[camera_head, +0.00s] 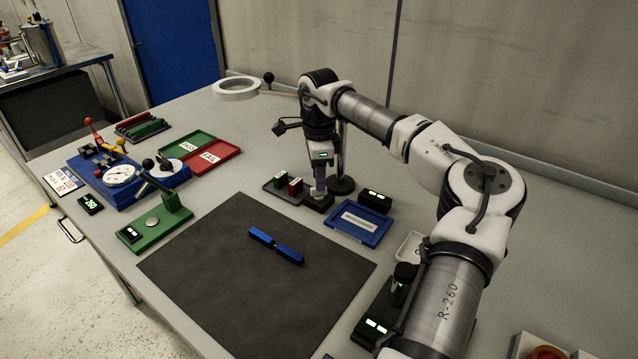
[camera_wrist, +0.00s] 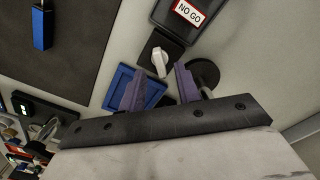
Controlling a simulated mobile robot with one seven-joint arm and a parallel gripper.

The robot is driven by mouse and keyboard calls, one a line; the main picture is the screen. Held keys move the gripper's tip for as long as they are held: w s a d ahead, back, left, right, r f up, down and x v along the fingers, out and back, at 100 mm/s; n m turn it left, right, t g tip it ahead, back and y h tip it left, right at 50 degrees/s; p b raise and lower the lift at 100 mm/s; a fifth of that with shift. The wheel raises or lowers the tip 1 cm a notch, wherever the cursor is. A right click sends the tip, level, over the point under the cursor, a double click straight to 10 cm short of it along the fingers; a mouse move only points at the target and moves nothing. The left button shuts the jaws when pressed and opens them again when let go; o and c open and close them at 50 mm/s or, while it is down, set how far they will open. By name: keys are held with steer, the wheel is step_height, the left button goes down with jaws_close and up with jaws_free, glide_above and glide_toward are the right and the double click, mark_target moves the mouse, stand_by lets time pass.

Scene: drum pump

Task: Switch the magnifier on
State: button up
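The magnifier has a pale ring head (camera_head: 236,88) at the back of the table, on an arm reaching to a dark post with a round base (camera_head: 342,186). A dark round disc (camera_wrist: 204,74) in the wrist view looks like that base. A small black box (camera_head: 318,203) stands beside the base; in the wrist view a white switch knob (camera_wrist: 158,62) sits on its black top. My gripper (camera_head: 319,188) points down just above the box. In the wrist view its purple fingers (camera_wrist: 161,86) are apart and empty, with the knob beyond the gap. Contact cannot be told.
A dark mat (camera_head: 220,285) carries a blue bar (camera_head: 276,246). Gauges and green fixtures fill the left side.

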step_height(320, 180, up, 11)
steer(key=b, duration=0.1)
steer(key=shift+s, duration=0.1)
stand_by(0.4)
